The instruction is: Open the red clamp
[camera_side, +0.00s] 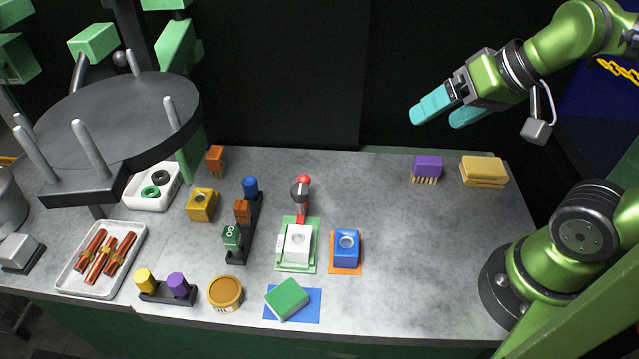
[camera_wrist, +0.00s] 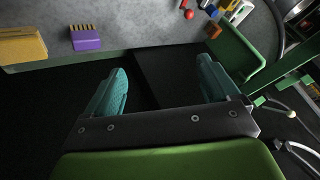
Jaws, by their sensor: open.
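The red clamp (camera_side: 303,183) has a red ball on a dark lever. It stands upright at the back of a green plate (camera_side: 284,268), behind a white block (camera_side: 299,241) with a round hole. I cannot tell clearly whether the clamp is open or shut. Its red ball (camera_wrist: 189,14) also shows at the top of the wrist view. My gripper (camera_side: 438,118) is raised at the upper right, beyond the back edge of the table and well apart from the clamp. Its two teal fingers are spread and empty, as the wrist view (camera_wrist: 162,66) also shows.
A blue block (camera_side: 346,250) on an orange plate stands right of the clamp, and a black rack (camera_side: 236,254) with coloured pieces stands left. A green sponge (camera_side: 287,299) lies in front. A purple brush (camera_side: 427,167) and yellow block (camera_side: 483,171) are back right. The right table is mostly clear.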

